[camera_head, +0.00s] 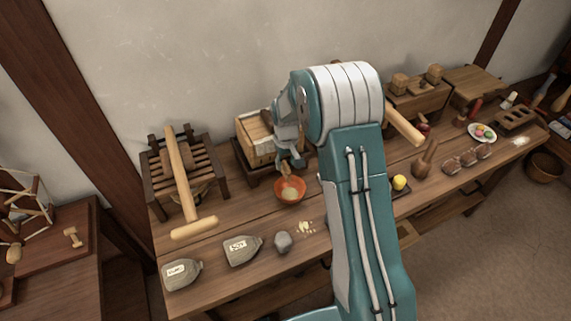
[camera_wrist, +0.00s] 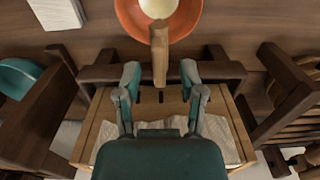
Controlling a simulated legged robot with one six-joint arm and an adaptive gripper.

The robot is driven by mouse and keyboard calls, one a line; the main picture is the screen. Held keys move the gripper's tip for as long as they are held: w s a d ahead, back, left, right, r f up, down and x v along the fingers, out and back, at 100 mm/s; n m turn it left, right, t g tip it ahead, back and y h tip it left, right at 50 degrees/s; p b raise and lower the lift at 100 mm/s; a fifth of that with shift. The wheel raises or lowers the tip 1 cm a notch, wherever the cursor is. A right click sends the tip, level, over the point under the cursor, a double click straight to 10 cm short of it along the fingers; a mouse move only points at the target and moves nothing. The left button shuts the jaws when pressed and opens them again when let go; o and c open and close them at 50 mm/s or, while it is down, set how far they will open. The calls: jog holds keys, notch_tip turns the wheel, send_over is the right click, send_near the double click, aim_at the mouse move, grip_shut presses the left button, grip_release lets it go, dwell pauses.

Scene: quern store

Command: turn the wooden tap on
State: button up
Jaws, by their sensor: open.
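The wooden tap (camera_wrist: 159,55) shows in the wrist view as a light wooden bar at the front of a wooden box (camera_wrist: 101,105). The bar points toward an orange bowl (camera_wrist: 128,14). My gripper (camera_wrist: 160,76) is open, with one finger on each side of the bar and a gap visible on both sides. In the head view my gripper (camera_head: 292,163) is over the front of the box (camera_head: 257,147), just behind the orange bowl (camera_head: 290,190). There, my arm and gripper hide much of the tap.
A slatted wooden rack (camera_head: 183,165) with a long mallet (camera_head: 186,190) stands left of the box. Grey sacks (camera_head: 241,250) and a stone (camera_head: 283,242) lie along the front of the bench. My arm covers the bench's middle. A plate (camera_head: 482,133) is farther right.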

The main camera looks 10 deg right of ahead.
aim_at(285, 164)
notch_tip(285, 164, up, 11)
dwell(0.3)
jog(key=shift+a, duration=0.1)
jog(key=s+r+m+t, duration=0.1)
jog(key=s+r+t, duration=0.2)
jog(key=s+r, duration=1.05)
jog(key=s+r+m+t, duration=0.1)
jog(key=s+r+t, duration=0.1)
jog(key=s, duration=1.5)
jog(key=shift+s+t, duration=0.3)
jog(key=shift+s, duration=0.1)
